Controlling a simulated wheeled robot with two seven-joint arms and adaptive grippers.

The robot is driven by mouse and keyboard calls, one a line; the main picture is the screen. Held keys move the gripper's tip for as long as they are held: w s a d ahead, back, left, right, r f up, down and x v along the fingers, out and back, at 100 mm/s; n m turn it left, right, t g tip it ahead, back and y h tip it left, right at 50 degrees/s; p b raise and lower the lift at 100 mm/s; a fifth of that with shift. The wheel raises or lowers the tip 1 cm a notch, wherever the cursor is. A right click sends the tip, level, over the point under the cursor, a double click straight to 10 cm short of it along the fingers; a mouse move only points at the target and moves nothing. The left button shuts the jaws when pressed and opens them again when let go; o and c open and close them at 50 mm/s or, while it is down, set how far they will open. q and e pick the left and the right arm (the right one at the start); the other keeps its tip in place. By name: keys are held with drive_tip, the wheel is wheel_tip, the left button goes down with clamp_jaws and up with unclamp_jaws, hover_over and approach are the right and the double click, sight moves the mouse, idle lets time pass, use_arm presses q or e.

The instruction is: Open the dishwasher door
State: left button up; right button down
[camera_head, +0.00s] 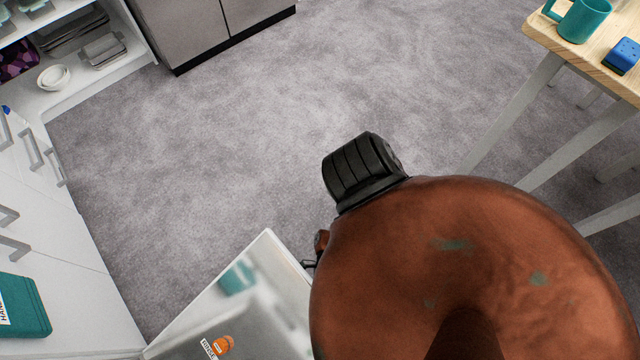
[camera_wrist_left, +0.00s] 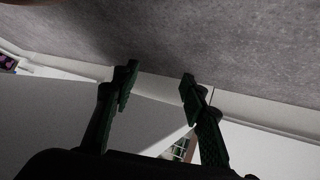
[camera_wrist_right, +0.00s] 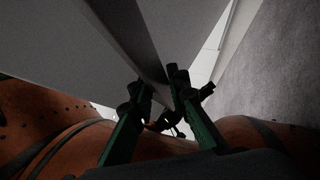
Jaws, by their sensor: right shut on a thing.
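The dishwasher door (camera_head: 260,275), a pale panel with a glossy face and an orange label, juts out from the white cabinet front at the bottom of the head view. It appears partly open. My brown arm hides its right side. In the right wrist view, my right gripper (camera_wrist_right: 157,88) is shut at the edge of a grey panel (camera_wrist_right: 75,50) that looks like this door. The exact contact is dark. In the left wrist view, my left gripper (camera_wrist_left: 158,82) has its fingers wide apart with nothing between them, facing the floor and white panels.
White cabinets with grey handles (camera_head: 30,150) line the left side, with a teal box (camera_head: 22,305) on top. An open shelf (camera_head: 85,85) holds bowls. The carpet (camera_head: 220,130) between is clear.

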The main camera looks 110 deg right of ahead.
drive_tip(key=shift+d+f, duration=0.1)
drive_tip(key=shift+f, duration=0.7)
drive_tip(key=c, duration=1.9)
unclamp_jaws()
drive_tip(key=shift+s, duration=0.15)
drive_tip(key=v, duration=1.2)
